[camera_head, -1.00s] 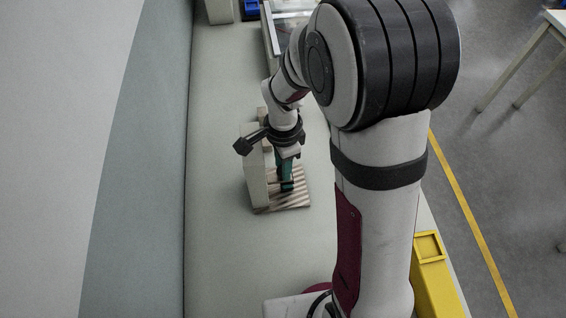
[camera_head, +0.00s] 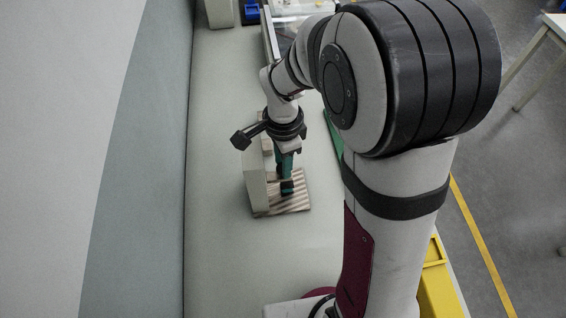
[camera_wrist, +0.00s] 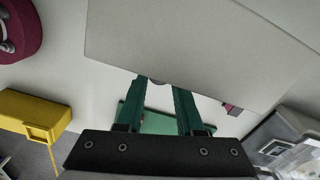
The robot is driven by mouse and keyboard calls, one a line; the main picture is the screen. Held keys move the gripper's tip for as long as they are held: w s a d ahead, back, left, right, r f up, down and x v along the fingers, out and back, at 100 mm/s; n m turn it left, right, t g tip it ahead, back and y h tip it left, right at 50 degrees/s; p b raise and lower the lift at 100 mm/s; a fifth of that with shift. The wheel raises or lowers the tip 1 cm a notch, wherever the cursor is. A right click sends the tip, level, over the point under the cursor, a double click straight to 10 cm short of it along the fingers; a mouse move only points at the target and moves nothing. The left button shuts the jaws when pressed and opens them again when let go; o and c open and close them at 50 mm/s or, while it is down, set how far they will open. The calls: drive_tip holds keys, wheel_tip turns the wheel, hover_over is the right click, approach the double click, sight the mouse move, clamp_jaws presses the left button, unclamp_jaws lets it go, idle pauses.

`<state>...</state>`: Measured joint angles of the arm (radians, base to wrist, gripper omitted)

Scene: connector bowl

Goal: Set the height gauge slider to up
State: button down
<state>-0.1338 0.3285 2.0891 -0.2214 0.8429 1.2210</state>
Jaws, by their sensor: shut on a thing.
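The height gauge is a pale upright board (camera_head: 258,190) on a striped base (camera_head: 295,203). It stands on the grey bench top. In the wrist view the board's large flat face (camera_wrist: 200,40) fills the upper part. My gripper (camera_head: 286,172) is beside the board's right face, above the base. Its two green fingers also show in the wrist view (camera_wrist: 158,86), their tips close to the board's lower edge. They are shut on the slider, of which only a small dark bit (camera_wrist: 157,82) shows between the tips. The rest of the slider is hidden.
A yellow bin (camera_head: 436,280) stands at the bench's right edge. A green flat thing (camera_head: 333,132) lies beyond the gauge, partly behind my arm. A clear-topped tray (camera_head: 285,38) and a blue bin (camera_head: 250,10) are at the back. The bench left of the gauge is clear.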

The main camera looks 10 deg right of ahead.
drive_tip(key=c, duration=0.5)
unclamp_jaws()
drive_tip(key=shift+c, duration=0.2)
drive_tip(key=shift+r, duration=0.1)
wheel_tip(320, 180, up, 16)
drive_tip(key=s+f+n+y, duration=0.1)
drive_tip(key=s+f+n, duration=0.2)
drive_tip(key=s, duration=0.7)
drive_tip(key=s+d+f+n, duration=0.1)
drive_tip(key=s+f+n, duration=0.2)
drive_tip(key=s+n, duration=0.3)
drive_tip(key=s, duration=0.4)
drive_tip(key=shift+f+y, duration=0.15)
drive_tip(key=shift+y, duration=0.25)
